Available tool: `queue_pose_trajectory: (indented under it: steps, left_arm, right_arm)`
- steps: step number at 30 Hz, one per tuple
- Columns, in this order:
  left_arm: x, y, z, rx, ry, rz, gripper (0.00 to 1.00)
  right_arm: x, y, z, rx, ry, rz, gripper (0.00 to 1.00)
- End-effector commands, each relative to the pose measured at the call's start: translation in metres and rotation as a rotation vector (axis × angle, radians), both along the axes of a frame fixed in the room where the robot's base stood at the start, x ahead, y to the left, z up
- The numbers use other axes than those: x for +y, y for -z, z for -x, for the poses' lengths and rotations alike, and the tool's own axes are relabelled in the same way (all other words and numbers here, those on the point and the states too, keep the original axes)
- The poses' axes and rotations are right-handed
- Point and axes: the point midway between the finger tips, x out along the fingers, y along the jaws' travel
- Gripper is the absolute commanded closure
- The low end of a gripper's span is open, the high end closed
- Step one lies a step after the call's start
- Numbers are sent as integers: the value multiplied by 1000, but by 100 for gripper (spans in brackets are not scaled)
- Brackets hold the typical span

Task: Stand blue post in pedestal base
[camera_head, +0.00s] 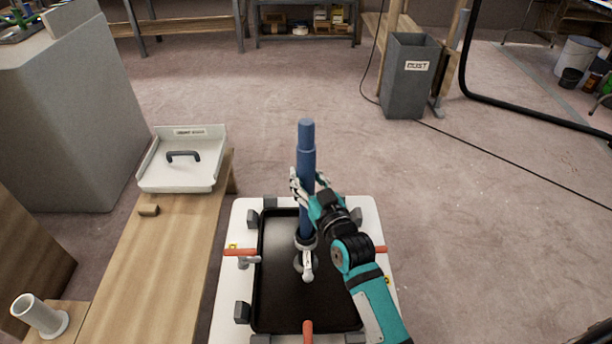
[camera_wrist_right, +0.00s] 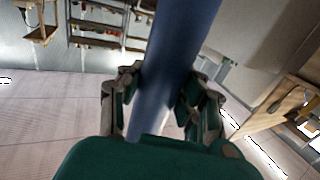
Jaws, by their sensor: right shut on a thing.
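The blue post (camera_head: 307,165) is upright, with its narrower top section pointing up. My right gripper (camera_head: 308,187) is shut around the post at about mid-height. In the right wrist view the blue post (camera_wrist_right: 176,60) passes between the two fingers of the gripper (camera_wrist_right: 160,97). Below the post is the pedestal base (camera_head: 299,262), with a collar and a pale lever, over the black tray. The post's lower end meets the collar; I cannot tell how deep it sits. My left gripper is not in view.
The black tray (camera_head: 282,310) lies on a white board with dark blocks and orange-handled clamps around it. A grey dust bin (camera_head: 408,85) stands behind.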

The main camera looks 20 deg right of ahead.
Motion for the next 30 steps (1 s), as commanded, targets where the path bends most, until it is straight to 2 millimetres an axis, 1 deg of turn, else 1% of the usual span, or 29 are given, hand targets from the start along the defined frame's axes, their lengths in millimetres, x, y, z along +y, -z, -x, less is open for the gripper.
queue_pose_trajectory:
  steps: [3, 12, 30]
  left_arm:
    - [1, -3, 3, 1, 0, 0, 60]
    - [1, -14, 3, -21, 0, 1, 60]
    - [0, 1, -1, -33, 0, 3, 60]
  right_arm:
    - [0, 4, 0, -4, 0, 1, 100]
    - [0, 15, 0, -5, 0, 0, 100]
    - [0, 38, 0, -5, 0, 0, 100]
